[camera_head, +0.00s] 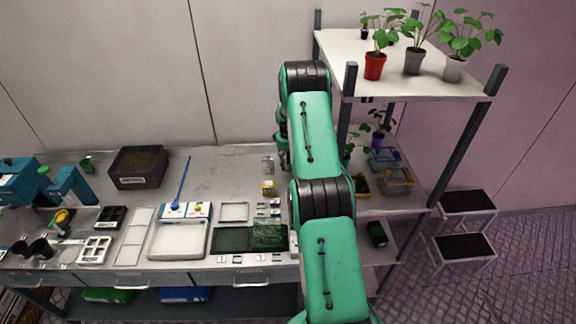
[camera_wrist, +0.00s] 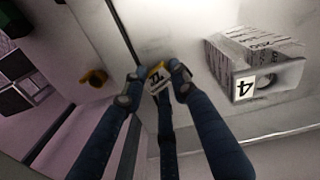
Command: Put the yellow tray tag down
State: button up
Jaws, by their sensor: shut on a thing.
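My gripper (camera_wrist: 160,82) is shut on a small tag (camera_wrist: 158,79) in the wrist view. The tag has a yellow edge and a white face with dark characters, and the fingertips press it from both sides. I cannot tell whether it touches the surface beneath. In the head view my arm hides most of the gripper and the tag, at the right end of the bench (camera_head: 235,165).
A pale block labelled 4 (camera_wrist: 244,85) is right of the gripper in the wrist view. A small yellow item (camera_head: 268,187) lies on the bench. Right of my arm stands a rack with potted plants (camera_head: 375,66). A dark planter box (camera_head: 138,148) stands back left.

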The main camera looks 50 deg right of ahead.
aim_at(287, 166)
jog(key=o, duration=0.8)
notch_tip(287, 166, up, 12)
jog(key=shift+a, duration=0.15)
dwell(0.4)
jog(key=shift+r, duration=0.1)
dwell(0.4)
jog(key=shift+w, duration=0.1)
